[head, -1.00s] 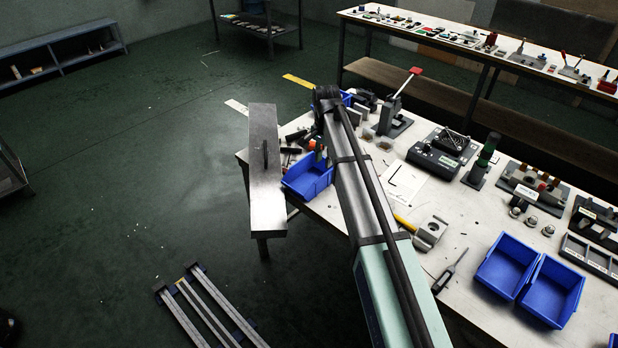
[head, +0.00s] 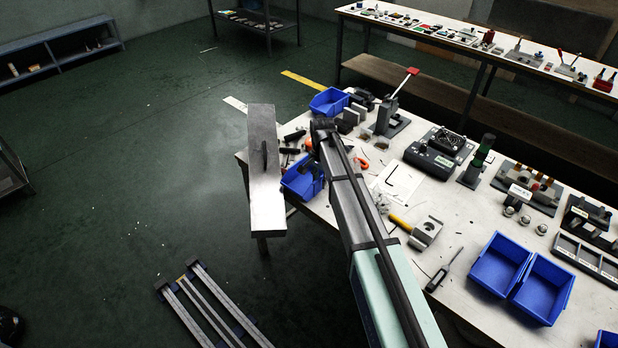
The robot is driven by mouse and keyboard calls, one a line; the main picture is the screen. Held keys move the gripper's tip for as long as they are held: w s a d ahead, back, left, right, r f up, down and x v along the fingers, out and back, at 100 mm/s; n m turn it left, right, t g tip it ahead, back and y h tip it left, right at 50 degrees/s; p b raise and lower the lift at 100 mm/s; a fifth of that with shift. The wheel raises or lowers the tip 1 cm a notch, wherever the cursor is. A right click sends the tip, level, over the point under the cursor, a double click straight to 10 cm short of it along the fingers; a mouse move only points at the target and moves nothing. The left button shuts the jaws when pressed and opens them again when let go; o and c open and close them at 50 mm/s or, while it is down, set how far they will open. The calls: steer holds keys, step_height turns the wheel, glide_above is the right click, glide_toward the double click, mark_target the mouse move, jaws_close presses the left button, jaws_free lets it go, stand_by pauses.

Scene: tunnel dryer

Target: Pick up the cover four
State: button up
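A long grey metal panel with a dark handle, which I take to be the cover (head: 266,205), is at the left edge of the workbench. Its lower end reaches out past the bench edge, and what bears it is hidden. No label or number can be read on it. My arm reaches up over the bench to the right of the panel, with a visible gap between them. My gripper cannot be made out; it seems hidden behind the dark end of my arm. I see nothing held.
The workbench (head: 450,215) is crowded with blue bins (head: 540,288), a black device with a fan (head: 440,150), a lever fixture (head: 390,121) and small tools. A metal rail frame (head: 212,308) lies on the floor at lower left. The floor left of the panel is mostly clear.

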steer(key=shift+f, duration=0.15)
steer(key=shift+c, duration=0.3)
jaws_close()
